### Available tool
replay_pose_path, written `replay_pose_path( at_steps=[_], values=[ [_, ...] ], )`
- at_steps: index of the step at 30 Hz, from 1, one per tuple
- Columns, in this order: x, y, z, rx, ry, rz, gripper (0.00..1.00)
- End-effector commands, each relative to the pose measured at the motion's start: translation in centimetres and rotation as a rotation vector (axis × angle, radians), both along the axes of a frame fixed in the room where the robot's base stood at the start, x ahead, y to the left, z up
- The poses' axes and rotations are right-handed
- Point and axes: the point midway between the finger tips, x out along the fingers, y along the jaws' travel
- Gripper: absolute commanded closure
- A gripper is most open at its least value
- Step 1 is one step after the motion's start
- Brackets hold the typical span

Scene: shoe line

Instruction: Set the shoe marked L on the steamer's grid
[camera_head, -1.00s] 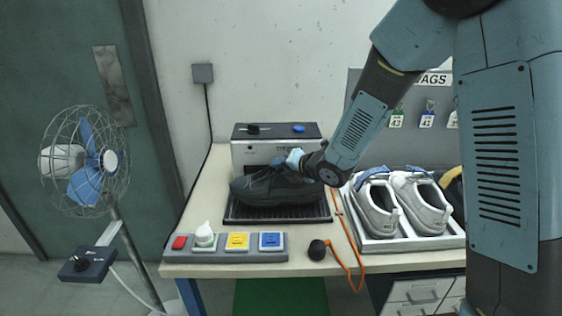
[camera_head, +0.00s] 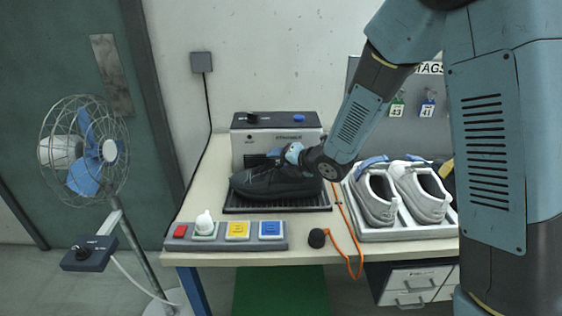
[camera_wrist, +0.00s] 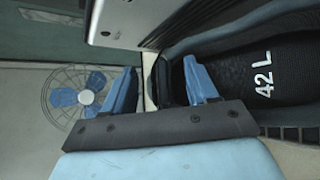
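The dark shoe (camera_head: 268,184) lies on the steamer's black grid (camera_head: 240,206), its toe to the left in the head view. In the wrist view the shoe (camera_wrist: 291,66) fills the right side and shows the white mark "42 L". My gripper (camera_head: 287,153) is at the heel end of the shoe, in front of the steamer (camera_head: 240,142). In the wrist view my gripper's blue fingers (camera_wrist: 158,70) stand apart, with dark shoe material between them and a pale gap beside the left finger. The sole's contact with the grid is partly hard to see.
A pair of pale shoes (camera_head: 417,192) stands in a white tray (camera_head: 398,233) to the right of the grid. A fan (camera_head: 84,152) stands left of the table.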

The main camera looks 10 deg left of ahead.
Motion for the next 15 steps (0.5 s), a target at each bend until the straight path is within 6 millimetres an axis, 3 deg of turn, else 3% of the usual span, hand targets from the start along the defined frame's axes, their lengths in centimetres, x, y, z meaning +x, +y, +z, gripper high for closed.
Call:
replay_pose_path(
  at_steps=[8,15],
  values=[
    [-0.1,-0.1,0.0,-0.001,0.001,0.0,0.42],
    [-1.3,-1.9,1.1,0.0,-0.001,0.0,0.42]
  ],
)
